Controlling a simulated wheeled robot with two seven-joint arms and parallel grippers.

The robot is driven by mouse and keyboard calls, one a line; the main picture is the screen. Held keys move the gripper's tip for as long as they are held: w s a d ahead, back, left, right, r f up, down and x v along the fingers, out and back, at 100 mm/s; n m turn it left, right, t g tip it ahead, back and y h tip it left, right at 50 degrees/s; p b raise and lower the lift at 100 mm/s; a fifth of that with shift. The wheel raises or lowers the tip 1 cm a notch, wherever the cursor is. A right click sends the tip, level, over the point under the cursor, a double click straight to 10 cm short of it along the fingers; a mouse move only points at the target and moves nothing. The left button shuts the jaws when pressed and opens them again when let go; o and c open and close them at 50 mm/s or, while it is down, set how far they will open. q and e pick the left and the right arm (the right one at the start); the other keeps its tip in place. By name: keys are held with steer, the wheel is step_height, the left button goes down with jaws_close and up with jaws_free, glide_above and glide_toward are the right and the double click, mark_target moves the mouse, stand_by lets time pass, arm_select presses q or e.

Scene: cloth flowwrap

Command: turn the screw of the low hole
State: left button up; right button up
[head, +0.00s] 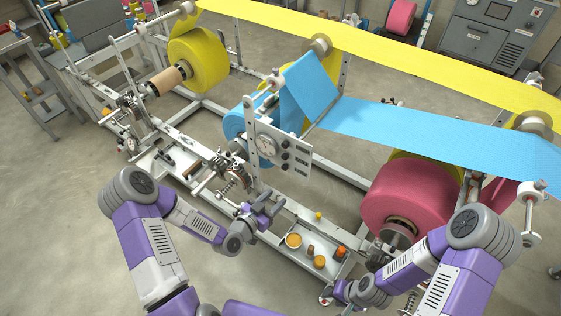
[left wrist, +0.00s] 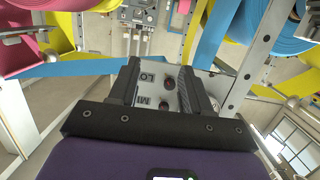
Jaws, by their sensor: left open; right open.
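A pale metal plate (head: 297,158) with a dial and several dark round holes or screws in a column stands in the middle of the machine. In the left wrist view the plate (left wrist: 147,90) shows between my fingers, with the labels LO and MI. A dark round spot, the low hole (left wrist: 168,84), sits beside LO; another sits beside MI. Whether a screw is in it is too small to tell. My left gripper (head: 268,208) is open below and in front of the plate, apart from it in the head view. My right gripper (head: 338,292) is at the lower right, partly hidden by its arm.
A tray (head: 275,240) below holds a yellow-filled cup (head: 293,240) and small orange and brown items. A pink roll (head: 400,195) stands to the right, a yellow roll (head: 200,60) at the upper left. A blue web (head: 420,120) runs behind the plate.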

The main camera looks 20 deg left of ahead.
arm_select(q)
steer(key=t, duration=0.2)
glide_toward(284, 169)
steer(key=shift+m, duration=0.5)
steer(key=x, duration=0.7)
steer(key=shift+a+r, duration=0.1)
steer(key=shift+w+d, duration=0.25)
steer(key=shift+w, duration=0.35)
jaws_close()
